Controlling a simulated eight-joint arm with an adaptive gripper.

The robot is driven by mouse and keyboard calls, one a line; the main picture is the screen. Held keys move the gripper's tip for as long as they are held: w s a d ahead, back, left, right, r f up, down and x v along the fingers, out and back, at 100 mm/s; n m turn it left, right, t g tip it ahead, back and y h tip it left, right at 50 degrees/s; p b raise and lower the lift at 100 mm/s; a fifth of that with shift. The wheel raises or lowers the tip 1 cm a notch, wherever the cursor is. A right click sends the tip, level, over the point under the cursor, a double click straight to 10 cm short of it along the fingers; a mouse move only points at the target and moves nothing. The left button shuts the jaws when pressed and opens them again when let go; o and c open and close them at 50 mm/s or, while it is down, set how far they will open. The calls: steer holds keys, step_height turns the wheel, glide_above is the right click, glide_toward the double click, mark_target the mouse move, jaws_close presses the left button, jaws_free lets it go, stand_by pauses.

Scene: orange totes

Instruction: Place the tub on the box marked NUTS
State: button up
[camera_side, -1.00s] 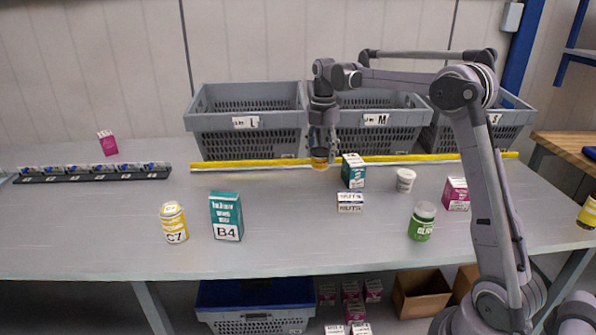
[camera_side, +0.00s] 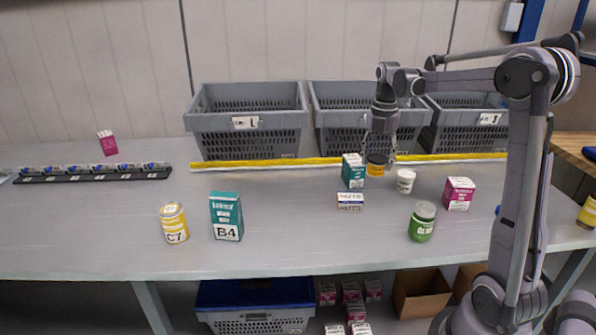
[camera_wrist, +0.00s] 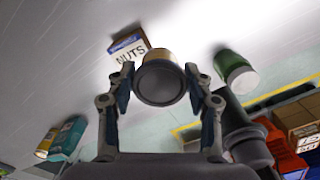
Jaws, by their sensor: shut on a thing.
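My gripper (camera_side: 378,155) is shut on a small tub (camera_side: 375,169) with an orange-yellow side. It holds the tub over the back part of the table, just right of a teal box. In the wrist view the tub (camera_wrist: 160,82) sits between the two fingers (camera_wrist: 160,88), its dark round end facing the camera. The box marked NUTS (camera_side: 350,201) is a low white and blue box, in front and to the left of the gripper in the side view. In the wrist view the NUTS box (camera_wrist: 130,48) shows its label just beyond the tub, up and left, partly covered by it.
The teal box (camera_side: 353,171) stands close behind the NUTS box. A white cup (camera_side: 405,180), a green jar (camera_side: 422,221) and a magenta box (camera_side: 459,193) stand to the right. Grey totes (camera_side: 250,122) line the back.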

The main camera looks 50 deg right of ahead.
steer(key=w+a+f, duration=0.2)
steer(key=w, duration=0.1)
steer(key=w+a+f, duration=0.1)
steer(key=w, duration=0.1)
steer(key=shift+w+f, duration=0.15)
steer(key=shift+f, duration=2.2)
steer(key=shift+f, duration=0.1)
steer(key=o, duration=1.2)
steer(key=shift+o, duration=0.2)
